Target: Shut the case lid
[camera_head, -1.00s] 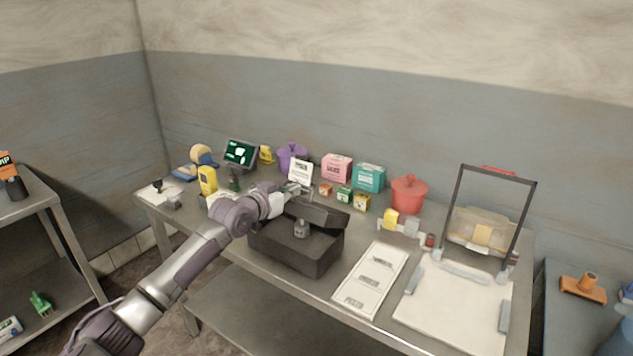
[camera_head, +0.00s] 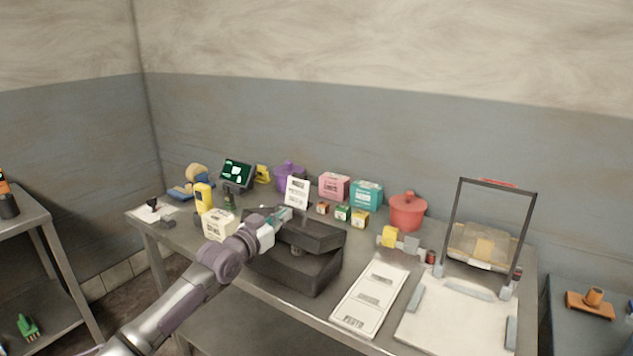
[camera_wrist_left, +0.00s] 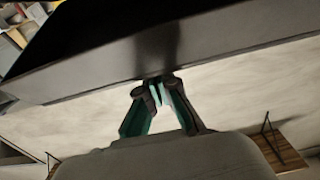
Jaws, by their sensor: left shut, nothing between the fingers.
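The dark case (camera_head: 300,272) stands on the metal table in the head view. Its lid (camera_head: 315,236) is tilted low over the base, with a gap in which a small grey thing (camera_head: 296,250) partly shows. My left gripper (camera_head: 284,213) is at the lid's left upper part, shut and empty. In the left wrist view the shut fingertips (camera_wrist_left: 158,82) are at the edge of a broad dark panel, likely the lid (camera_wrist_left: 200,60). Whether they touch it I cannot tell. My right gripper is not in view.
A white box (camera_head: 220,225) stands left of the case, close to my left arm. A white sign (camera_head: 297,192) and small boxes stand behind it. A printed sheet (camera_head: 370,296) lies to its right. A red pot (camera_head: 407,212) and a framed stand (camera_head: 490,225) are farther right.

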